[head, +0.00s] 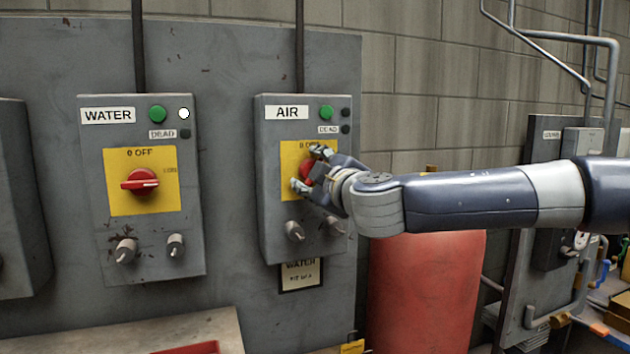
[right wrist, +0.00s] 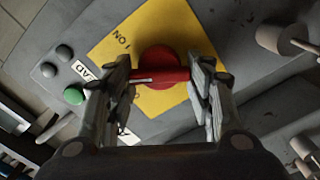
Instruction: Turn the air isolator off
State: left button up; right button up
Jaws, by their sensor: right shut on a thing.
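The air isolator box (head: 270,215) is grey with an AIR label, on the panel right of the water box. Its red rotary switch (head: 307,172) sits on a yellow plate (head: 290,188) marked OFF at the top. My right gripper (head: 308,170) reaches in from the right, its fingers around the switch. In the right wrist view the red switch (right wrist: 160,77) has its handle between the two fingers, and they are shut on it. The gripper hides part of the switch in the head view, so its exact setting is hard to tell there. My left gripper is not in view.
The water isolator box (head: 192,240) stands to the left, its red handle (head: 139,180) lying sideways. Two knobs (head: 295,231) stick out below the air switch. A red cylinder (head: 425,290) stands below my right arm.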

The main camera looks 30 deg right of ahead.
jog(key=n+b, duration=0.1)
jog(key=n, duration=0.5)
jog(key=shift+f, duration=0.15)
jog(key=shift+n, duration=0.4)
jog(key=o, duration=0.8)
jog(key=v, duration=1.2)
jog(key=shift+w, duration=0.1)
